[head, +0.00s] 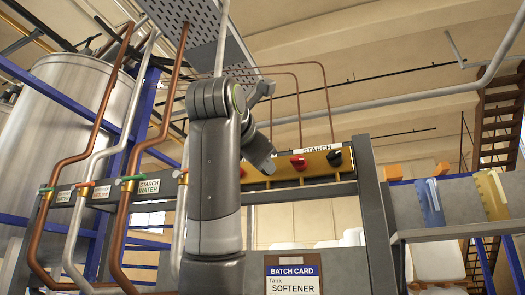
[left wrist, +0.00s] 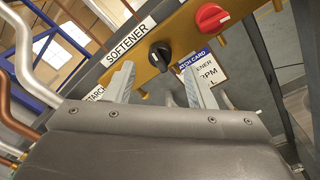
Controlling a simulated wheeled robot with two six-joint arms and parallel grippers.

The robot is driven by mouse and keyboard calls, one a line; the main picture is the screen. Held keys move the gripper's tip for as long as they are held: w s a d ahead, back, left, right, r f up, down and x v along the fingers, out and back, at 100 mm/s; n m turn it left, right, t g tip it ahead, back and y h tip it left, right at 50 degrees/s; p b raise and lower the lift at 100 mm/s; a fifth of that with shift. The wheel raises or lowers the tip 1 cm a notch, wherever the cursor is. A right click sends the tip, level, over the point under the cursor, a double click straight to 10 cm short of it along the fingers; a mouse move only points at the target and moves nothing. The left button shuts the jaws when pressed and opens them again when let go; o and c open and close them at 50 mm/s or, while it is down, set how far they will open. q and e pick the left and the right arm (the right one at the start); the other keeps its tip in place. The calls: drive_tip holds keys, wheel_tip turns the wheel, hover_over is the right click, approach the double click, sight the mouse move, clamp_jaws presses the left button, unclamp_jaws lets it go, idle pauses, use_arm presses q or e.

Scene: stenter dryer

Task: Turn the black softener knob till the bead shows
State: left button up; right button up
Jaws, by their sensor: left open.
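The black softener knob (left wrist: 160,56) is on a yellow panel strip in the left wrist view, beside the white SOFTENER label (left wrist: 130,40). A pale mark shows on the knob's face; I see no bead. My left gripper (left wrist: 158,72) is open, its two fingers on either side of the knob in the picture. I cannot tell whether they touch it. In the head view my left arm hides the fingers and probably this knob. Another black knob (head: 335,158) sits at the strip's right end, by a STARCH label (head: 317,150). My right gripper is not in view.
A red knob (left wrist: 212,17) is right of the black one; red knobs also show in the head view (head: 298,162). A batch card (head: 293,275) reading SOFTENER hangs below the strip. Pipes with valves (head: 130,179) and a steel tank (head: 75,110) stand at the left.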

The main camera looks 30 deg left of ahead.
use_arm(q)
drive_tip(key=p+x, duration=0.1)
drive_tip(key=x, duration=0.3)
drive_tip(key=shift+c, duration=0.2)
drive_tip(key=c, duration=0.9)
drive_tip(key=shift+c, duration=0.2)
drive_tip(key=shift+f+m, duration=0.1)
drive_tip(key=shift+m, duration=0.2)
